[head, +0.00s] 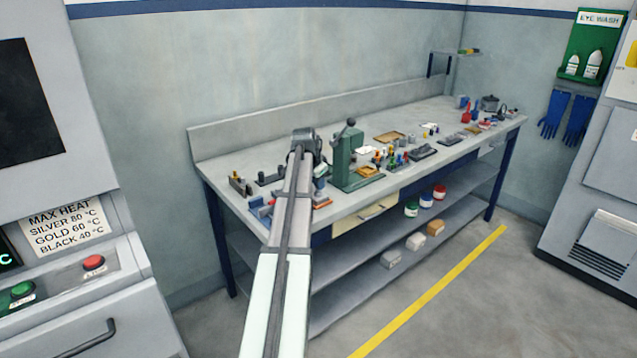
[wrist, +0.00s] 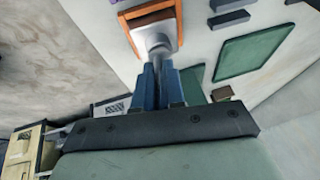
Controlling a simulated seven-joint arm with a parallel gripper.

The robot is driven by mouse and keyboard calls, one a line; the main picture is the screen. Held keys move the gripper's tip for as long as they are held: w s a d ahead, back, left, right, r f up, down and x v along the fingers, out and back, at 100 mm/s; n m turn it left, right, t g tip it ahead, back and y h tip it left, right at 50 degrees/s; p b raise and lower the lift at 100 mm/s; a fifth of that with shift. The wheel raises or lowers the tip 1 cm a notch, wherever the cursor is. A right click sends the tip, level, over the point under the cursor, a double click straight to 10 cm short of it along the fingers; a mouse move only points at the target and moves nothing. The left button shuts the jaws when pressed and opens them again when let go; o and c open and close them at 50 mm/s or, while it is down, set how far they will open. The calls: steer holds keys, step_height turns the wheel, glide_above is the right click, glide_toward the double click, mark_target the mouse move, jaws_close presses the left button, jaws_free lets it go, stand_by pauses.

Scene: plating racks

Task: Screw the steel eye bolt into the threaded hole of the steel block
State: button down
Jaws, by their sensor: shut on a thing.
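In the wrist view my gripper (wrist: 160,84) has its two blue fingers closed around a grey steel piece, the eye bolt (wrist: 159,55). In the head view my arm reaches over the left part of the bench and hides the fingertips, bolt and block.
The workbench (head: 350,205) stands along the wall. A green press (head: 343,160) stands close to the right of my wrist. Several small tools and a brown tray (head: 389,137) lie farther right.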

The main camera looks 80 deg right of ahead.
steer(key=m, duration=0.2)
steer(key=m+g+y, duration=0.1)
steer(key=m, duration=0.3)
steer(key=shift+w+f+g+y, duration=0.1)
steer(key=shift+w+g+y, duration=0.25)
steer(key=shift+g+y, duration=0.05)
steer(key=shift+w+a+m+g+y, duration=0.15)
steer(key=shift+m+y, duration=0.1)
steer(key=shift+m, duration=0.55)
steer(key=shift+w+d+m+g+y, duration=0.15)
steer(key=shift+m+y, duration=0.1)
steer(key=shift+m, duration=0.55)
steer(key=shift+s+a, duration=0.1)
steer(key=m, duration=0.1)
steer(key=m+y, duration=0.1)
steer(key=m, duration=0.1)
steer(key=shift+w+d, duration=0.2)
steer(key=shift+d, duration=0.1)
steer(key=m+y, duration=0.1)
steer(key=m, duration=0.1)
steer(key=m+y, duration=0.1)
steer(key=m, duration=0.1)
steer(key=shift+w+d+f, duration=0.1)
steer(key=shift+w+d, duration=0.05)
steer(key=shift+w+m+y, duration=0.1)
steer(key=shift+m+y, duration=0.4)
steer(key=shift+m, duration=0.6)
